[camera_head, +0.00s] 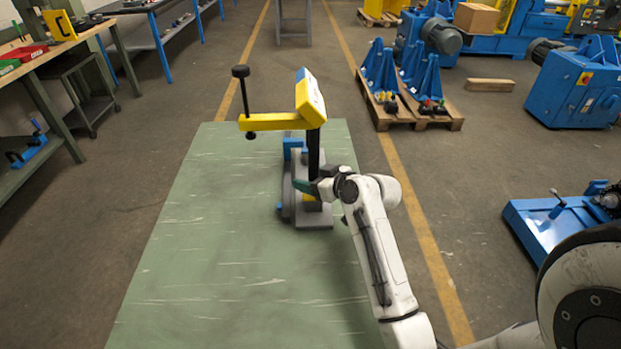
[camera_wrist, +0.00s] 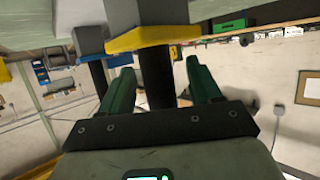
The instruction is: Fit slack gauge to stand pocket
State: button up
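What looks like the slack gauge (camera_head: 265,122) has a yellow arm, a black knobbed rod on its left and a tilted yellow-and-white head with a blue edge. Below the head is a black post (camera_head: 314,150), upright over a grey base (camera_head: 313,220) with a yellow piece. I cannot make out a pocket. My gripper (camera_head: 312,188) is low beside the post. In the wrist view the green fingers of my gripper (camera_wrist: 160,75) stand on either side of a black post (camera_wrist: 157,80), with gaps showing. A yellow collar (camera_wrist: 150,38) and grey block are above it there.
The green table (camera_head: 215,250) is clear at left and front. A grey upright part with a blue piece (camera_head: 293,146) stands just left of the post. In the wrist view a second black post (camera_wrist: 96,76) with a blue collar is to the left. Pallets with blue brackets (camera_head: 380,70) stand beyond.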

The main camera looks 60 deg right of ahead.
jog(key=shift+f, duration=0.3)
jog(key=b+v, duration=0.1)
jog(key=v, duration=1)
jog(key=shift+r, duration=0.3)
jog(key=shift+w+d, duration=0.1)
